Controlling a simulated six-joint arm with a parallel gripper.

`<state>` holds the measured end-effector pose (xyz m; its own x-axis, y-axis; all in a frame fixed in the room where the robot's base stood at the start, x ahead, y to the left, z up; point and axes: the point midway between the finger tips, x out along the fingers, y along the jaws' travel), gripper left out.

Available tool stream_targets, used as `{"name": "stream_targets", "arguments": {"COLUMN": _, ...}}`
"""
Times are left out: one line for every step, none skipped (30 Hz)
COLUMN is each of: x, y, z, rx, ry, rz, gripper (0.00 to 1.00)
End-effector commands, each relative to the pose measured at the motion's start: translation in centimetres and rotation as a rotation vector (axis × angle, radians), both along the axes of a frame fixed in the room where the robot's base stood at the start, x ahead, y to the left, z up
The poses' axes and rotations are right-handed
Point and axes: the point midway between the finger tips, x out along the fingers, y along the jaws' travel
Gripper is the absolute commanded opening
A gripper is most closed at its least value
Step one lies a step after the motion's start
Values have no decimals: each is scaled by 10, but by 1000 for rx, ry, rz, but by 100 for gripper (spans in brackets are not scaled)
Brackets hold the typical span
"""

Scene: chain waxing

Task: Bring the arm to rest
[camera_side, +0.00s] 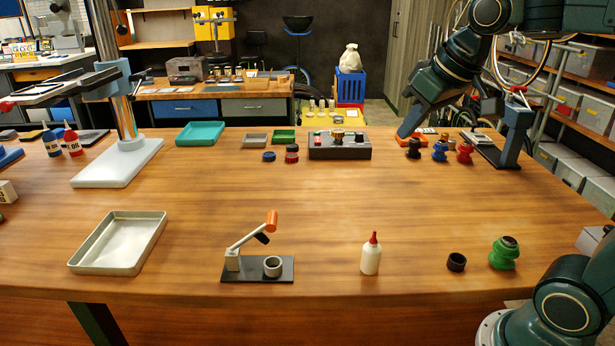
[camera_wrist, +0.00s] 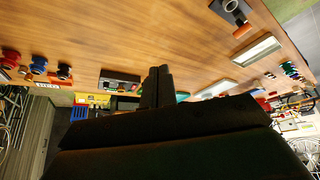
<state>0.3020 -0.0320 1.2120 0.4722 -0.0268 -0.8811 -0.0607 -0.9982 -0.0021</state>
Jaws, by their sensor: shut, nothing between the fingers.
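My gripper (camera_side: 404,131) hangs over the right rear of the wooden table (camera_side: 290,200) in the side view, its tip beside an orange block. It is shut and empty, and it also shows in the wrist view (camera_wrist: 157,72), where its two fingers lie together. Whether the tip touches anything is hard to tell from the side view. My arm comes in from the upper right.
Black, blue (camera_side: 440,151) and red spools stand right of the gripper, near a dark stand (camera_side: 512,135). A dark block (camera_side: 340,152) lies to its left. A white bottle (camera_side: 371,255) and green spool (camera_side: 503,254) stand at the front. The table's middle is clear.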

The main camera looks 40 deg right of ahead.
Motion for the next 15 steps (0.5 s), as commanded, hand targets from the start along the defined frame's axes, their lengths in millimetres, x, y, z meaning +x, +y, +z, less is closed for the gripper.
{"name": "stream_targets", "arguments": {"x": -15, "y": 6, "z": -4, "rx": 0, "ry": -3, "rz": 9, "gripper": 0}}
{"name": "stream_targets", "arguments": {"x": -22, "y": 9, "z": -7, "rx": 0, "ry": -2, "rz": 13, "gripper": 0}}
{"name": "stream_targets", "arguments": {"x": -32, "y": 12, "z": -11, "rx": -1, "ry": -2, "rz": 18, "gripper": 0}}
{"name": "stream_targets", "arguments": {"x": -40, "y": 14, "z": -15, "rx": -1, "ry": -3, "rz": 21, "gripper": 0}}
{"name": "stream_targets", "arguments": {"x": -47, "y": 16, "z": -18, "rx": -2, "ry": -3, "rz": 24, "gripper": 0}}
{"name": "stream_targets", "arguments": {"x": -57, "y": 19, "z": -23, "rx": -1, "ry": -3, "rz": 29, "gripper": 0}}
{"name": "stream_targets", "arguments": {"x": -64, "y": 21, "z": -27, "rx": -1, "ry": -2, "rz": 34, "gripper": 0}}
{"name": "stream_targets", "arguments": {"x": -71, "y": 23, "z": -31, "rx": -2, "ry": -2, "rz": 37, "gripper": 0}}
{"name": "stream_targets", "arguments": {"x": -80, "y": 25, "z": -36, "rx": -2, "ry": -2, "rz": 41, "gripper": 0}}
{"name": "stream_targets", "arguments": {"x": -86, "y": 26, "z": -40, "rx": -2, "ry": -2, "rz": 43, "gripper": 0}}
{"name": "stream_targets", "arguments": {"x": -92, "y": 27, "z": -44, "rx": -2, "ry": -1, "rz": 46, "gripper": 0}}
{"name": "stream_targets", "arguments": {"x": -99, "y": 28, "z": -49, "rx": -2, "ry": -1, "rz": 49, "gripper": 0}}
{"name": "stream_targets", "arguments": {"x": -103, "y": 29, "z": -52, "rx": -2, "ry": -1, "rz": 51, "gripper": 0}}
{"name": "stream_targets", "arguments": {"x": -107, "y": 30, "z": -55, "rx": -2, "ry": -1, "rz": 54, "gripper": 0}}
{"name": "stream_targets", "arguments": {"x": -112, "y": 30, "z": -58, "rx": -2, "ry": -1, "rz": 56, "gripper": 0}}
